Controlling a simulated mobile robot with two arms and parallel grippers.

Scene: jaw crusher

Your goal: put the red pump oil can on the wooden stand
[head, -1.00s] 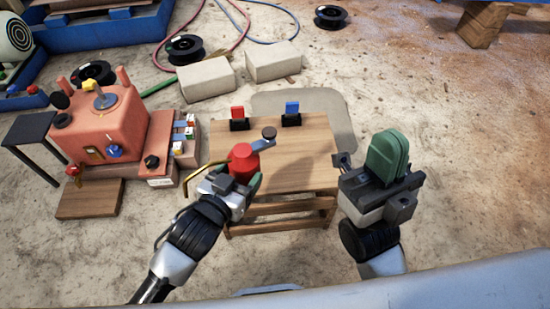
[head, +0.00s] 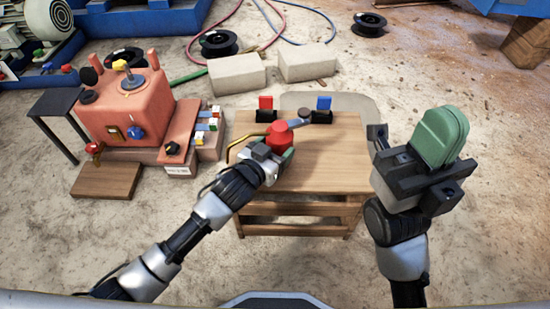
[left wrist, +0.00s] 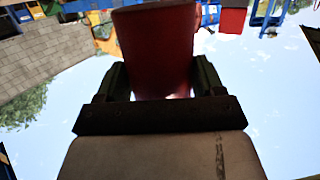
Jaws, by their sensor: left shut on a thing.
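The red pump oil can (head: 279,134) is in my left gripper (head: 275,153), which is shut on it. A long brass-coloured spout runs left from it, and a grey lever with a dark round end reaches right. The can is over the left part of the wooden stand (head: 335,170), a low table with a lower shelf; I cannot tell whether it touches the top. In the left wrist view the can's red body (left wrist: 157,50) fills the space between the fingers.
A red tag (head: 266,105) and a blue tag (head: 323,104) stand in dark holders at the stand's back edge. The orange crusher (head: 128,108) is to the left. Pale blocks (head: 237,74) lie behind.

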